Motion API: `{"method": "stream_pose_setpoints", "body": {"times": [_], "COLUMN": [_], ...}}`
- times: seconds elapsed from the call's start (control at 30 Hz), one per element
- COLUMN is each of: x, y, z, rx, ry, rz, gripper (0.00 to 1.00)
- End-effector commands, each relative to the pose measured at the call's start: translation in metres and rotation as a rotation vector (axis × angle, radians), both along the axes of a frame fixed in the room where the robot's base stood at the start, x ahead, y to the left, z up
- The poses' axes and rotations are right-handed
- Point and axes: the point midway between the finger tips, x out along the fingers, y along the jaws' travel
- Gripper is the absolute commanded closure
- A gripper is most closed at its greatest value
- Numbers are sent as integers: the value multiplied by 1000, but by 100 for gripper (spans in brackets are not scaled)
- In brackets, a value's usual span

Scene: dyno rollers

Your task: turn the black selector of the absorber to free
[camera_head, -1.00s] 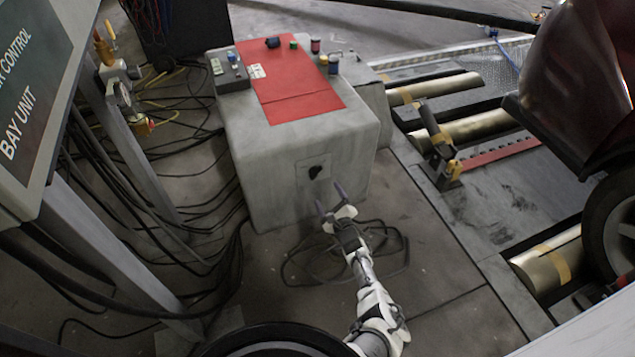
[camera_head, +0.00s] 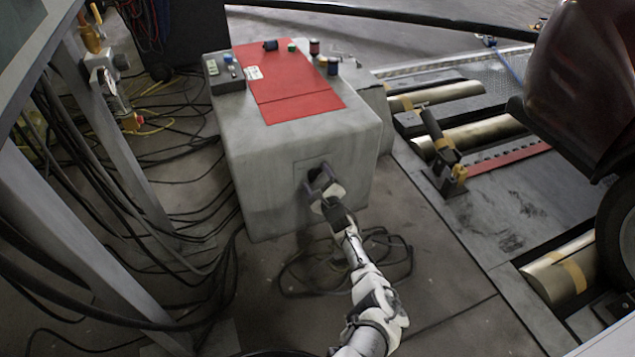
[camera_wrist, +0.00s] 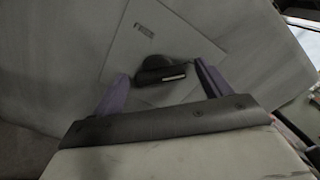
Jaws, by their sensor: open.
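The absorber (camera_head: 265,165) is a large grey box with a red mat on its top. Its black selector (camera_wrist: 160,70) is a round knob with a bar and a pale line on the bar, set on a light square plate (camera_wrist: 125,50). In the head view the selector (camera_head: 314,173) is partly hidden by my fingers. My gripper (camera_head: 317,188) is at the front face, and in the wrist view my gripper (camera_wrist: 160,85) is open, with one finger on each side of the selector. I cannot tell whether either finger touches it.
Loose cables (camera_head: 345,265) lie on the floor under my arm. More cables and metal posts (camera_head: 120,150) stand at the left. Small spools (camera_head: 314,47) and a grey button box (camera_head: 227,75) sit on top. Rollers (camera_head: 480,135) and a vehicle wheel are at the right.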

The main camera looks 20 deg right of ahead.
Motion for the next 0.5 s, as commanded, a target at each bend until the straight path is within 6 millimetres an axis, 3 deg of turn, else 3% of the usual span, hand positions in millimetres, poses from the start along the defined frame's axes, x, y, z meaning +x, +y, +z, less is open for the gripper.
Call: {"method": "stream_pose_setpoints", "body": {"times": [0.1,0.43,0.5], "x": [0,0,0], "y": [0,0,0], "z": [0,0,0], "rx": [0,0,0], "ry": [0,0,0], "rz": [0,0,0], "gripper": [23,66,67]}}
